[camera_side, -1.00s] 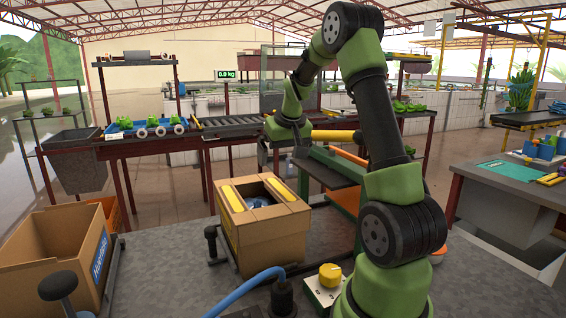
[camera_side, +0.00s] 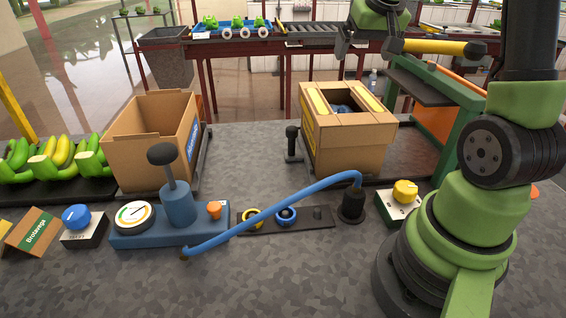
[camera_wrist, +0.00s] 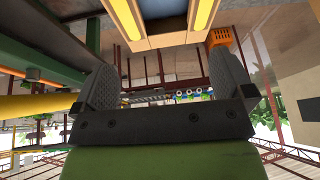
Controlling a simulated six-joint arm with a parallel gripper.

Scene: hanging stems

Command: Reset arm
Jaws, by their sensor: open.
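My arm is green and black and stands at the right of the side view. My gripper (camera_side: 343,45) is near the top of that view, beyond the open cardboard box with yellow strips (camera_side: 350,133) and apart from it. Its fingertips are small and partly hidden there. In the wrist view, my gripper (camera_wrist: 162,68) shows two dark ribbed fingers spread wide, with nothing between them. The box (camera_wrist: 165,40) appears at the top of the wrist view.
Another open cardboard box (camera_side: 140,160) stands left, with bananas (camera_side: 55,155) beside it. A blue pump with a gauge (camera_side: 178,210) and a blue hose (camera_side: 275,208) lie in front. A green frame (camera_side: 460,125) stands right of the yellow-stripped box. A conveyor (camera_side: 320,32) runs behind.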

